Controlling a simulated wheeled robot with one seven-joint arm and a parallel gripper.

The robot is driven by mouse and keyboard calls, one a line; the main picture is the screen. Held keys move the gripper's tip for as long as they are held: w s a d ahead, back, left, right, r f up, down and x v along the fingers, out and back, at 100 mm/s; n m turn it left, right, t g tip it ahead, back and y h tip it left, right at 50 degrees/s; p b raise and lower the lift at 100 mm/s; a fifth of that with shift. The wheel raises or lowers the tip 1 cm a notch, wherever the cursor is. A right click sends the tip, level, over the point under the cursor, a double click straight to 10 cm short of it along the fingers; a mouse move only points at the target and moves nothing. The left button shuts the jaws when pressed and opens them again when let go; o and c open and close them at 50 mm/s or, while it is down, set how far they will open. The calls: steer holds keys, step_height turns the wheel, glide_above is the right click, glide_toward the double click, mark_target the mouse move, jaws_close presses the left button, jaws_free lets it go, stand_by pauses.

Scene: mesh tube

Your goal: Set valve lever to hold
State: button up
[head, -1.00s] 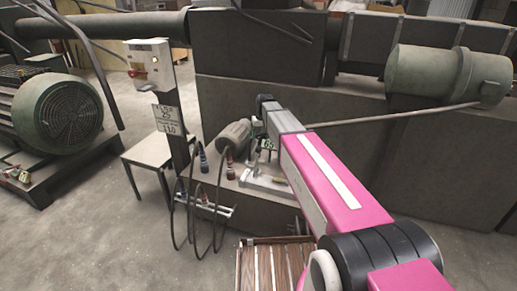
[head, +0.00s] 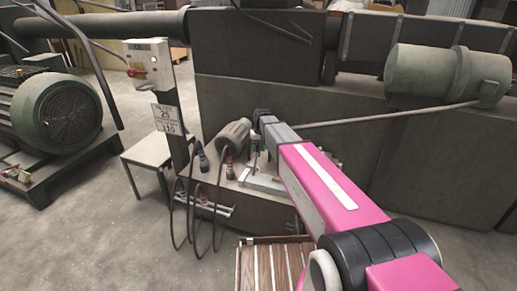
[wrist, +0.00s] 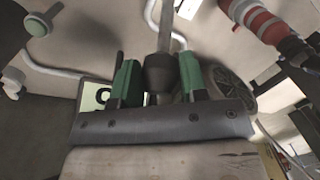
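In the wrist view the two green fingers of my gripper (wrist: 159,66) stand apart. A lever with a dark knob (wrist: 160,73) and a bare metal shaft (wrist: 165,28) lies between them. Narrow gaps seem to show on both sides of the knob, so the fingers appear open around it, not closed on it. In the head view my gripper (head: 256,151) is small, low over the bench beside the grey motor-like cylinder. The lever and its setting cannot be made out there.
The bench holds a grey cylinder (head: 234,136), a light metal plate (head: 262,182) and coloured connectors (head: 203,160). A sign post (head: 168,112) with cables stands left. In the wrist view a red-and-white part (wrist: 258,22) is upper right and a partly hidden sign (wrist: 100,95) lies behind the left finger.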

jaws_close()
steer(key=s+a+r+t+h, duration=0.1)
steer(key=s+a+t, duration=0.2)
steer(key=s, duration=0.4)
steer(key=shift+s+r+t+h, duration=0.2)
steer(key=shift+r+t+h, duration=0.15)
steer(key=shift+t, duration=0.15)
steer(key=o, duration=0.7)
jaws_free()
steer(key=shift+r, duration=0.1)
steer(key=v, duration=1)
steer(key=shift+s+r, duration=0.15)
steer(key=shift+r, duration=0.15)
